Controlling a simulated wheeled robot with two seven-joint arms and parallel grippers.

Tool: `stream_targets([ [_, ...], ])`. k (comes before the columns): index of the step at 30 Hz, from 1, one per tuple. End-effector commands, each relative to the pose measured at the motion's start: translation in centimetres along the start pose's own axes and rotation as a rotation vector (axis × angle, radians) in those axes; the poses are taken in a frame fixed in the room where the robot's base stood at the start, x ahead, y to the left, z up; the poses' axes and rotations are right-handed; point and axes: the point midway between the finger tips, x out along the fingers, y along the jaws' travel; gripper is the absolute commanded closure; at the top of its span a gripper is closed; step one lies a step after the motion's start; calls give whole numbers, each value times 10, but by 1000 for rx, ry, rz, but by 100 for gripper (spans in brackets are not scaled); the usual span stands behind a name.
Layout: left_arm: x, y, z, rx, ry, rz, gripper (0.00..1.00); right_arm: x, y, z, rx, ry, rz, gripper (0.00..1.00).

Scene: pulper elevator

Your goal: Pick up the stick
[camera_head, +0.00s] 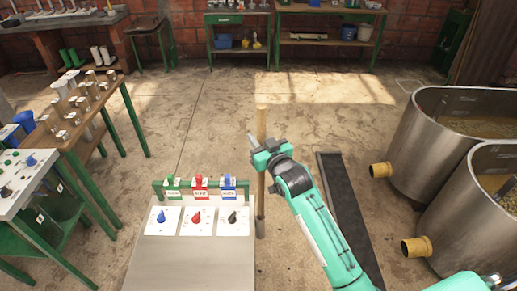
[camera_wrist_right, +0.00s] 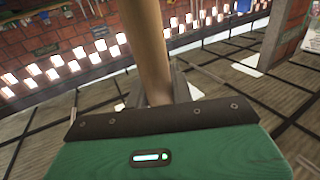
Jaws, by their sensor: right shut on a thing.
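The stick (camera_head: 261,122) is a light wooden pole. It stands nearly upright in the head view, just right of the control panel, with a darker lower end. My right gripper (camera_head: 262,157) is shut on the stick, around its middle. In the right wrist view the stick (camera_wrist_right: 147,45) rises from between the jaws and leaves the picture at the top. The fingertips are partly hidden behind the gripper body there. My left gripper is not in view.
A control panel (camera_head: 190,258) with three knobs stands close to the stick. Steel tanks (camera_head: 430,150) with yellow outlets are at right, beside a dark floor strip (camera_head: 345,200). Tables with parts (camera_head: 125,90) line the left. The floor beyond the stick is clear.

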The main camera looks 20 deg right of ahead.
Motion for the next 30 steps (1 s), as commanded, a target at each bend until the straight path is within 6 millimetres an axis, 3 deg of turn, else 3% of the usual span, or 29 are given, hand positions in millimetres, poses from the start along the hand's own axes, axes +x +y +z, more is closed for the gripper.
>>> stream_targets([
  [18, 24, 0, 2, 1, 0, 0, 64, 0, 0, -120, -1, 6, 0, 100],
  [24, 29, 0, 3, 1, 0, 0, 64, 0, 0, -149, -1, 6, 1, 100],
  [30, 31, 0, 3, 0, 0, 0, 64, 0, 0, -165, 0, 3, 1, 100],
])
